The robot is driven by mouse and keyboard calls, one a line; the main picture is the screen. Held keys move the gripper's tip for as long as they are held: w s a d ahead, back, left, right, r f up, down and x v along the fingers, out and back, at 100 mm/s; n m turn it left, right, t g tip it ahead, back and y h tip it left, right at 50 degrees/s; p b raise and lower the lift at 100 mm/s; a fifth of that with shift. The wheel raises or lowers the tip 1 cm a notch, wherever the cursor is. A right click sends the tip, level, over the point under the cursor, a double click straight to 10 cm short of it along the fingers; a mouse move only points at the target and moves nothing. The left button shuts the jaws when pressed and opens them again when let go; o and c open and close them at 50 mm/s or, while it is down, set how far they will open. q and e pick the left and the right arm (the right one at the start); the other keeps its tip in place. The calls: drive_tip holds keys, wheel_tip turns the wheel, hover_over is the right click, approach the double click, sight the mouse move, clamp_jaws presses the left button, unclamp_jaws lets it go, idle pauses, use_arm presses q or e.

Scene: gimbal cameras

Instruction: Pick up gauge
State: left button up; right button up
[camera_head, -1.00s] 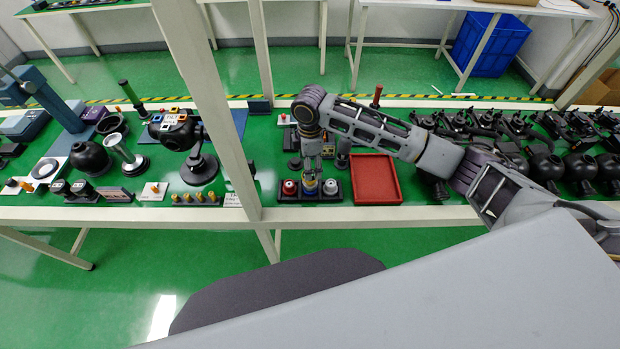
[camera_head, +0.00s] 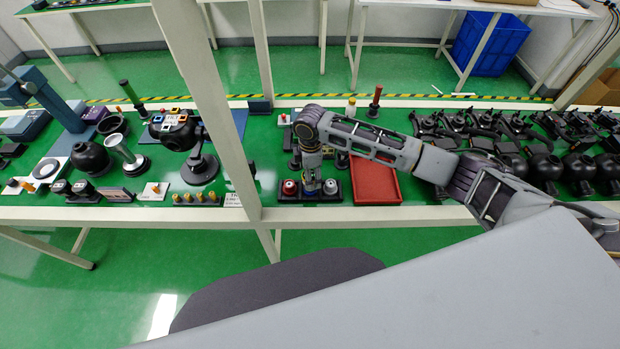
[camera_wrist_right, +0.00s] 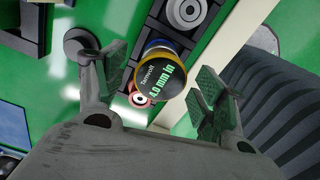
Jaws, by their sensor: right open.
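A gauge (camera_wrist_right: 162,80) with a black, lettered top and a yellow rim shows in the right wrist view, with some blue below the rim. My right gripper (camera_wrist_right: 160,88) is open, with one finger on each side of the gauge and no clear contact. In the head view my right gripper (camera_head: 311,187) is over the middle of a small black holder (camera_head: 311,198) and mostly hides this gauge. A red gauge (camera_head: 290,188) and a grey-white gauge (camera_head: 331,187) stand on either side in the holder. My left gripper is not in view.
A red tray (camera_head: 375,180) lies right of the holder, below my right forearm. Black devices crowd the table on the right, and stands and spheres on the left. A white frame post (camera_head: 232,130) rises left of the holder.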

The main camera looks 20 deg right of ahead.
drive_tip(key=shift+d+f, duration=0.1)
drive_tip(key=shift+f, duration=1.7)
drive_tip(key=c, duration=1.2)
drive_tip(key=shift+r, duration=0.2)
drive_tip(key=shift+c, duration=0.2)
wheel_tip(320, 180, up, 10)
drive_tip(key=shift+f, duration=0.1)
drive_tip(key=shift+s+r, duration=0.15)
drive_tip(key=shift+r, duration=0.15)
